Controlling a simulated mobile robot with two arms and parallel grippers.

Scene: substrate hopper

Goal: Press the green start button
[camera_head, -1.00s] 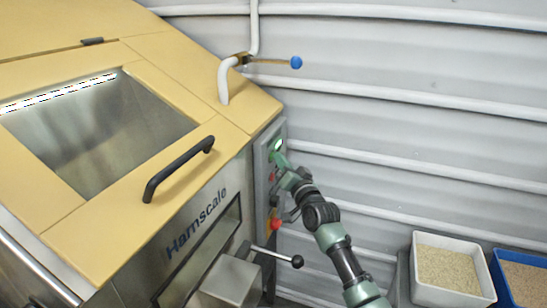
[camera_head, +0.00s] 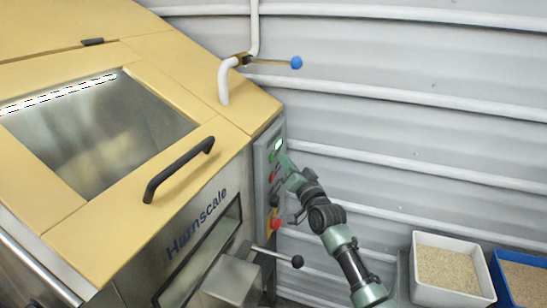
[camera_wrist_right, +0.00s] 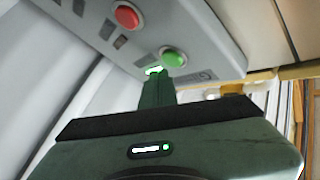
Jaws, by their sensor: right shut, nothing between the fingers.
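The round green button (camera_wrist_right: 173,58) stands out from the grey control panel (camera_wrist_right: 215,55) in the right wrist view. It also shows small in the head view (camera_head: 272,156), on the panel at the machine's right front side. My right gripper (camera_wrist_right: 158,82) is shut and empty, with its green fingers pointing at the panel. In the wrist view its tips lie just below and left of the green button. In the head view my right gripper (camera_head: 287,163) is close beside the panel. I cannot tell whether it touches it. My left gripper is out of view.
A red button (camera_wrist_right: 127,16) sits beside the green one. Lower on the panel is a red emergency knob (camera_head: 276,224). A black-knobbed lever (camera_head: 297,261) sticks out below. A white bin (camera_head: 415,275) and blue bin (camera_head: 496,275) stand at lower right.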

